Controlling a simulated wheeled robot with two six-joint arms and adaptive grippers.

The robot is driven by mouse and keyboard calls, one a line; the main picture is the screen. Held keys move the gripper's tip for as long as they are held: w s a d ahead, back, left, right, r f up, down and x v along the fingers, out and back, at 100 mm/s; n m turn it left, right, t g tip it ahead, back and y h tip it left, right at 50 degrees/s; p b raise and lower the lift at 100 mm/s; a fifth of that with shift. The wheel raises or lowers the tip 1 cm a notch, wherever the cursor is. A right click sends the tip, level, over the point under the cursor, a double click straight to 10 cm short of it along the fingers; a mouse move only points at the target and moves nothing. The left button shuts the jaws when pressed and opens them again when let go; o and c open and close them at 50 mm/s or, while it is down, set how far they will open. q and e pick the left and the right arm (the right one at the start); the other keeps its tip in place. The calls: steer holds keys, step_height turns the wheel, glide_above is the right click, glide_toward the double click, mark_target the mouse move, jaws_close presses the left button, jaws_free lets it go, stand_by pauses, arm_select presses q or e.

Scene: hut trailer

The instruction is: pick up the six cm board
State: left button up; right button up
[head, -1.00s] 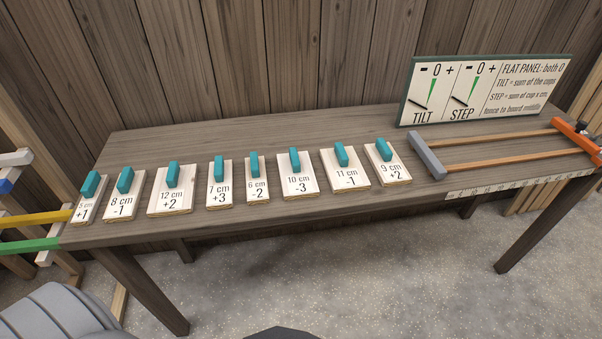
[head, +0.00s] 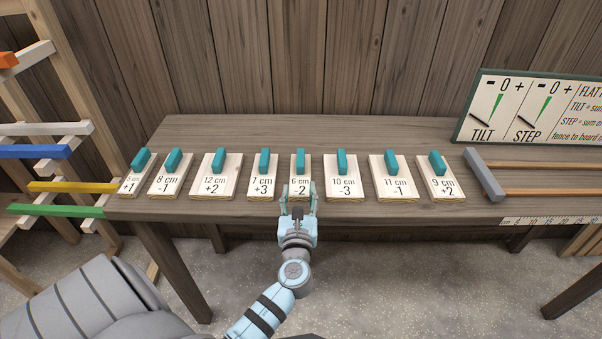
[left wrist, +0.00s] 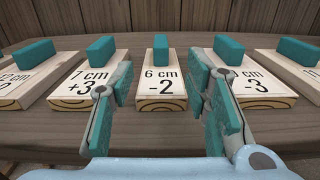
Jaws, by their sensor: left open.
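The six cm board (head: 300,168) is a narrow pale wooden board marked "6 cm -2" with a teal block on top. It lies on the table between the 7 cm and 10 cm boards. In the left wrist view the six cm board (left wrist: 160,85) is centred between the fingers, its end grain facing me. My left gripper (head: 299,190) is open and empty at the near end of this board. In the left wrist view the left gripper (left wrist: 162,105) has teal pads spread to either side of it. My right gripper is not in view.
The 7 cm board (head: 263,180) and 10 cm board (head: 344,182) lie close on either side. Several other boards share the row. A clamp frame (head: 484,175) and a sign (head: 530,115) are at the right. A rack with coloured bars (head: 70,187) stands left.

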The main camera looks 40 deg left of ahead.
mark_target(300, 167)
arm_select(q)
steer(key=b+x, duration=0.1)
steer(key=x, duration=1)
steer(key=shift+w+f+b, duration=0.15)
steer(key=shift+f+b, duration=0.1)
steer(key=shift+b, duration=0.1)
jaws_close()
